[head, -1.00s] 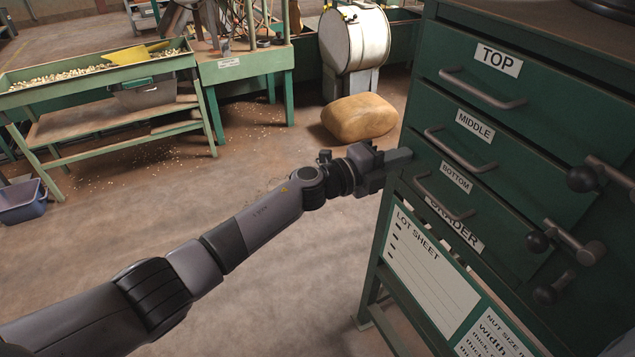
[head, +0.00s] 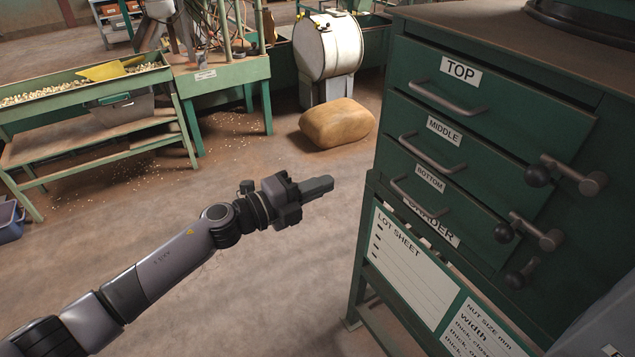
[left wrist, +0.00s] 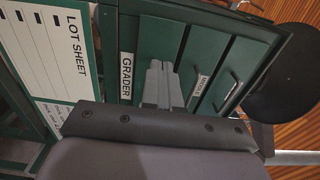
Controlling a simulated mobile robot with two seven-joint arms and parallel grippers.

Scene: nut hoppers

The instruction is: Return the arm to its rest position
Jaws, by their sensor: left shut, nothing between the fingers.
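My left gripper (head: 318,188) is shut and empty in the head view, with its fingers pointing right toward the green grader cabinet (head: 560,75). A gap of bare floor shows between the fingertips and the cabinet. In the left wrist view my shut left gripper (left wrist: 162,84) appears in front of the cabinet's drawer fronts. The top drawer (head: 520,110), middle drawer (head: 480,160) and bottom drawer (head: 455,200) carry labels and bar handles, and they look closed. My right gripper is not in view.
A lot sheet (head: 415,270) hangs on the cabinet's lower front. Crank handles (head: 560,180) stick out at its right. A tan sack (head: 337,124) lies on the floor. A green nut hopper table (head: 85,110) stands at left. The floor between is open.

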